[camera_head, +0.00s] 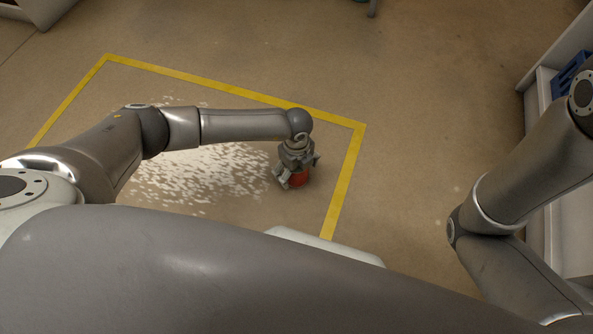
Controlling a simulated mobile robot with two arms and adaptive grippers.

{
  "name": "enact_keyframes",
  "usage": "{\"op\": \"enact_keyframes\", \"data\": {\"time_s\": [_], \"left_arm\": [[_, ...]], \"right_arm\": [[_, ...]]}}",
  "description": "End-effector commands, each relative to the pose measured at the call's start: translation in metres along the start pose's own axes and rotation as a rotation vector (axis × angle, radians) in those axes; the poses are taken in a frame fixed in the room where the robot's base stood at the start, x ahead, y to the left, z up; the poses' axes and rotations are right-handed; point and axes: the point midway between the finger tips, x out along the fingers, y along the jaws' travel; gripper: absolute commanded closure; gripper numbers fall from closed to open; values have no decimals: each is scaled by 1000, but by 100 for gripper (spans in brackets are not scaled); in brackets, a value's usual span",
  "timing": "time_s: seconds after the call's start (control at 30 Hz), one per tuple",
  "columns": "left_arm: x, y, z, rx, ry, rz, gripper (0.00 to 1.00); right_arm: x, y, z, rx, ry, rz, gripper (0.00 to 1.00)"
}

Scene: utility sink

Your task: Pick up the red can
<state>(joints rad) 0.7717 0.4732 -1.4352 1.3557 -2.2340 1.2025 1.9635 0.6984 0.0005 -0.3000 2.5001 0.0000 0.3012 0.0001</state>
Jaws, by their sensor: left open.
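The red can (299,180) stands on the floor inside the yellow-taped area, near its right side. My left gripper (293,176) is directly over the can, pointing down, with its fingers open around or just beside it. The gripper hides the can's upper part, and I cannot tell whether the fingers touch it. My right arm (510,200) is at the right of the picture; its gripper is out of view.
Yellow tape (343,185) marks the floor around a worn whitish patch (205,175). A shelf unit (540,95) with a blue item (569,75) stands along the right edge. The floor (410,120) between tape and shelf is clear.

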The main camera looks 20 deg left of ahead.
Motion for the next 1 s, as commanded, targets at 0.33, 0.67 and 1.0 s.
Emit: {"op": "enact_keyframes", "data": {"time_s": [0.33,0.67,1.0], "left_arm": [[0,0,0,0,0,-1,28],[0,0,0,0,1,-1,61],[-2,0,0,0,1,-1,61]], "right_arm": [[1,0,0,0,2,-1,60],[1,0,-1,0,2,-1,60],[2,0,0,0,3,-1,60]]}}
